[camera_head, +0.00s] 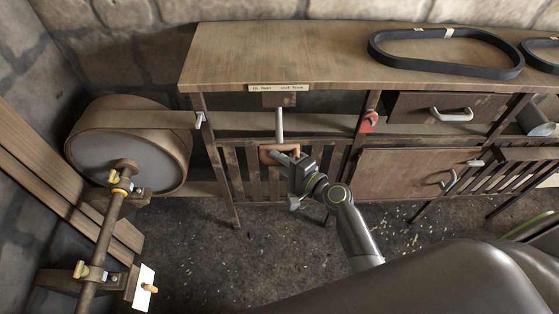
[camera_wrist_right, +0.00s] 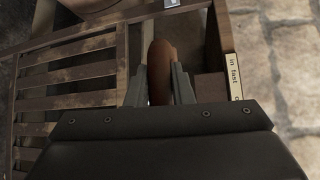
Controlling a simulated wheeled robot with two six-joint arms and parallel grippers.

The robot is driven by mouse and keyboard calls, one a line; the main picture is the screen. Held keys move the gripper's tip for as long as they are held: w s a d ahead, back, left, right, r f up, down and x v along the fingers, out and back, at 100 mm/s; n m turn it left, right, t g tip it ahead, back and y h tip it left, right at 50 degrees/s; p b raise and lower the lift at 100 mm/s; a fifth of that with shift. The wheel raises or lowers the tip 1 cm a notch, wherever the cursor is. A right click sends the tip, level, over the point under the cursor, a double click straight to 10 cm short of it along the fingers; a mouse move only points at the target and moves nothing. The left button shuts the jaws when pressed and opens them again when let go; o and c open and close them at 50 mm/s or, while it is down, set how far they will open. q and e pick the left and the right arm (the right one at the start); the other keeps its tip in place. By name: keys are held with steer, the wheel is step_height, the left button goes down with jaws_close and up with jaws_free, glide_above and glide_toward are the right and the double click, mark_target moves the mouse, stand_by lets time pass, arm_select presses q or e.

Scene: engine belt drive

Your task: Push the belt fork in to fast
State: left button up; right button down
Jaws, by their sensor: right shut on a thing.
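The belt fork shows in the head view as a pale metal rod (camera_head: 280,123) below the bench top, with a reddish-brown wooden handle (camera_head: 272,149) at its near end. My right gripper (camera_head: 291,157) is at this handle. In the right wrist view the brown handle (camera_wrist_right: 160,66) stands between the two fingers of the gripper (camera_wrist_right: 159,85), which are shut on it. A label (camera_head: 278,88) on the bench edge above reads "in fast" and "out slow"; its "in fast" end also shows in the right wrist view (camera_wrist_right: 235,77). My left gripper is not in view.
A large belt drum (camera_head: 128,150) stands at the left, with a flat belt (camera_head: 245,123) running right from it under the bench. A red piece (camera_head: 369,122) sits right of the fork. A black belt loop (camera_head: 445,71) lies on the bench top (camera_head: 290,50). Slatted panels lie below the handle.

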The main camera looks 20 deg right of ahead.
steer(key=w+d+b, duration=0.2)
steer(key=w+b, duration=0.1)
steer(key=w, duration=0.6)
steer(key=shift+w+d+r+b, duration=0.15)
steer(key=shift+w+d+b, duration=0.05)
steer(key=shift+d+b, duration=0.15)
steer(key=c, duration=1.7)
jaws_free()
steer(key=o, duration=0.4)
steer(key=shift+w, duration=0.15)
steer(key=b+v, duration=0.2)
steer(key=v, duration=1.5)
steer(key=shift+s+d+b, duration=0.1)
steer(key=shift+s+b, duration=0.15)
steer(key=shift+b, duration=0.05)
